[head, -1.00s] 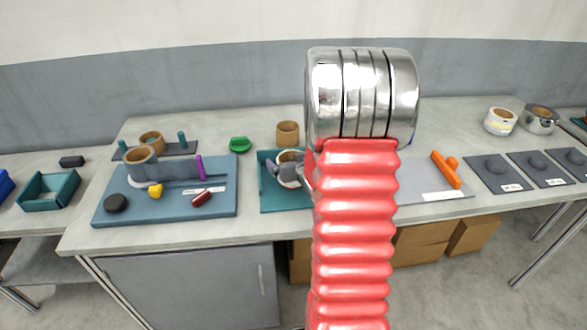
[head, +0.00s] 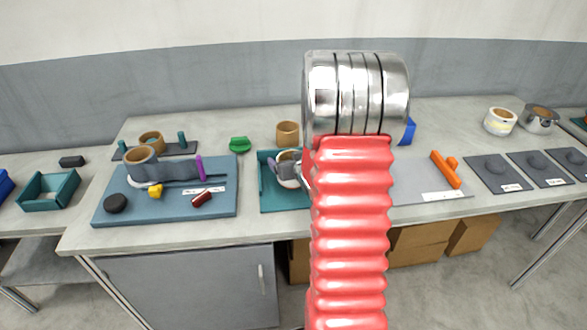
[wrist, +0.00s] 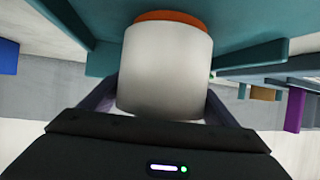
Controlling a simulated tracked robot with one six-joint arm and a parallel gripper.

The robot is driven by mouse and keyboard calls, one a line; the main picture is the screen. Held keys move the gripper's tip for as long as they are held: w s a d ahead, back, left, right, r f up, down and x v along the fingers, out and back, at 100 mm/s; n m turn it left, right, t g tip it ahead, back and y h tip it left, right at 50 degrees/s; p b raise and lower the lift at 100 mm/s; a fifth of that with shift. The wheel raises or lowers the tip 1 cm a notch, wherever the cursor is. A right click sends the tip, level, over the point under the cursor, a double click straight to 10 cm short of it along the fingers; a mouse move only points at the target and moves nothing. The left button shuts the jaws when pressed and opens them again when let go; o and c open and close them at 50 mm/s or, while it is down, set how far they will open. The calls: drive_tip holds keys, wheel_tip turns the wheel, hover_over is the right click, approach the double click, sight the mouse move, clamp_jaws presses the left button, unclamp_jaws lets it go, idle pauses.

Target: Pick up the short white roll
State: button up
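The short white roll (wrist: 165,70) is in the middle of the wrist view, a white cylinder with an orange-brown end at the top. In the head view the roll (head: 287,168) is at the teal tray (head: 270,202), partly hidden by my gripper. My gripper (wrist: 163,90) has one finger against each side of the roll, with no clear gap at either side. In the head view the gripper's fingers (head: 288,170) flank the roll low over the tray. The fingertips are partly hidden, and I cannot tell whether the roll touches the tray floor.
My red arm covers the right part of the tray. A brown roll (head: 288,133) and a green piece (head: 239,144) stand behind the tray. A blue board (head: 105,211) with several parts is to the left. A grey board (head: 405,190) with an orange piece (head: 446,170) is to the right.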

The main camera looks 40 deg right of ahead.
drive_tip(key=c, duration=0.9)
drive_tip(key=shift+o, duration=0.2)
drive_tip(key=shift+r, duration=0.1)
wheel_tip(320, 180, up, 10)
idle(0.6)
drive_tip(key=w+a+f+n+y, duration=0.1)
drive_tip(key=w+a, duration=0.1)
drive_tip(key=a, duration=1)
drive_tip(key=w+a+f+n+y, duration=0.2)
drive_tip(key=a, duration=1)
drive_tip(key=w+a+f+n+t+y, duration=0.1)
drive_tip(key=w+a+y, duration=0.1)
drive_tip(key=a, duration=1.1)
drive_tip(key=shift+w+f+n, duration=0.2)
drive_tip(key=shift+w+n, duration=0.1)
drive_tip(key=shift+w, duration=0.05)
drive_tip(key=shift+a, duration=0.1)
